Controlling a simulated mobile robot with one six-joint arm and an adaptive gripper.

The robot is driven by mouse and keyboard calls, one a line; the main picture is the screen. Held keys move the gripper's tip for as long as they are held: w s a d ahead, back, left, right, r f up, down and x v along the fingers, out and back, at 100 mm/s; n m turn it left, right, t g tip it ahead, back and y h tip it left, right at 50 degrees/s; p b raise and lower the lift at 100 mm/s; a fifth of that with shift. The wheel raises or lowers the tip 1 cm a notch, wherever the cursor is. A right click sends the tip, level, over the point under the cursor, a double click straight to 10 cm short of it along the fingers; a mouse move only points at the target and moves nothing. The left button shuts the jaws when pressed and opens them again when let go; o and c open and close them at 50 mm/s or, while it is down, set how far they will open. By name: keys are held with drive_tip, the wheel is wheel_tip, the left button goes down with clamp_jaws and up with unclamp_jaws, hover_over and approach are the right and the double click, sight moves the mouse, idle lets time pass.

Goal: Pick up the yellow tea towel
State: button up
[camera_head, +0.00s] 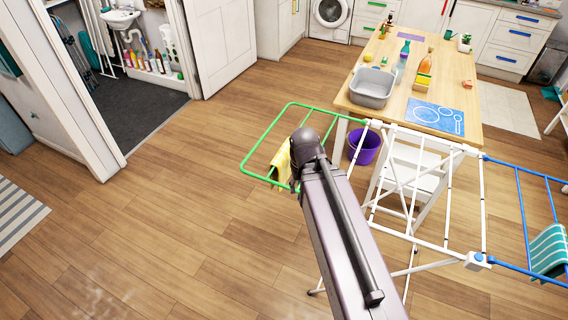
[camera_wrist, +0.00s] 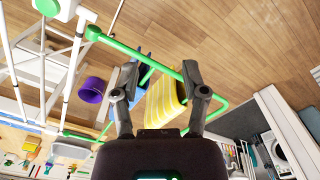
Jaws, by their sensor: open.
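The yellow tea towel (camera_head: 281,165) hangs over the green rail of the drying rack's left wing, partly hidden by my arm. In the wrist view the towel (camera_wrist: 166,101) shows pale stripes and lies between the fingers of my gripper (camera_wrist: 160,68). The fingers are spread on either side of it, and the green rail (camera_wrist: 158,64) crosses between them. I cannot tell whether either finger touches the towel. A blue item (camera_wrist: 143,75) shows beside the towel, near the left finger. In the head view my gripper is hidden behind my arm.
The white drying rack (camera_head: 425,185) stands below and right of my arm, with a teal striped cloth (camera_head: 549,250) on its blue right wing. A wooden table (camera_head: 440,60) holds a grey basin (camera_head: 371,88). A purple bucket (camera_head: 364,147) stands beneath.

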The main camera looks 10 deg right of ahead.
drive_tip(key=o, duration=0.4)
drive_tip(key=shift+o, duration=1)
drive_tip(key=shift+w, duration=0.35)
drive_tip(key=m+b, duration=0.1)
drive_tip(key=m, duration=0.6)
hover_over(285, 149)
drive_tip(key=f, duration=0.1)
drive_tip(key=shift+s+a+f, duration=0.1)
drive_tip(key=shift+f, duration=0.1)
wheel_tip(285, 149, down, 8)
drive_tip(key=b, duration=0.9)
drive_tip(key=shift+f, duration=0.25)
drive_tip(key=shift+f, duration=0.1)
drive_tip(key=shift+a+f+b, duration=0.15)
drive_tip(key=shift+f+b, duration=2.35)
drive_tip(key=shift+b, duration=0.05)
